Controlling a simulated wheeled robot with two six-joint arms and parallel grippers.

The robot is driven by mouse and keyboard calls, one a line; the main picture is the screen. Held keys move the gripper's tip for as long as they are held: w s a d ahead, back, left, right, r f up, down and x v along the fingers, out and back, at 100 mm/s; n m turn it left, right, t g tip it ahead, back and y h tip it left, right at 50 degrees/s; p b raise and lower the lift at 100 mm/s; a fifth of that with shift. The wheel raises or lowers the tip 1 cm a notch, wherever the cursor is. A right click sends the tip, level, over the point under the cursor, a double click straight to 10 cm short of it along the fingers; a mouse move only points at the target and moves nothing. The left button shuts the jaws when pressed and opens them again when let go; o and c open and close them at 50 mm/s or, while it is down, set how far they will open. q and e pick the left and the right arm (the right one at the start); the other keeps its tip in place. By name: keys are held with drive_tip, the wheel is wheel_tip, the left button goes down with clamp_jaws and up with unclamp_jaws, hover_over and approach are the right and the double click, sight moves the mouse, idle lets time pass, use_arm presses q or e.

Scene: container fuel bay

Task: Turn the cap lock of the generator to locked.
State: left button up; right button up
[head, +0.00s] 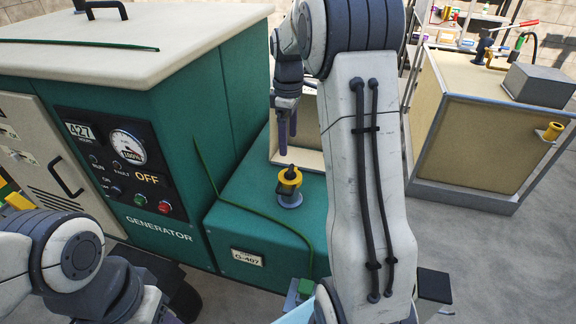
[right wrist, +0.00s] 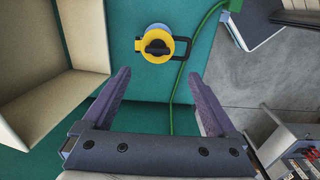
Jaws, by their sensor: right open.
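The generator (head: 170,120) is a green cabinet with a cream lid and a lower green tank section (head: 250,235). On the tank top stands a yellow cap with a black lever (head: 289,177) on a grey neck. In the right wrist view the cap (right wrist: 156,43) shows from above, its lever lying roughly across the picture. My right gripper (head: 287,132) hangs above and behind the cap, fingers pointing down. In its wrist view the open, empty gripper (right wrist: 160,84) is apart from the cap, which lies beyond the fingertips. My left gripper is out of sight; only its arm shows.
A cream open box (right wrist: 50,65) stands beside the cap on the tank top. A green cable (head: 300,235) runs over the tank near the cap. A tan cabinet (head: 465,130) with a grey box (head: 540,84) stands at right, with grey floor between.

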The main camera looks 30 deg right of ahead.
sight(290, 168)
drive_tip(key=f, duration=1)
drive_tip(key=shift+d+f, duration=0.25)
drive_tip(key=shift+d, duration=0.05)
drive_tip(key=c, duration=1.4)
drive_tip(key=shift+o, duration=0.2)
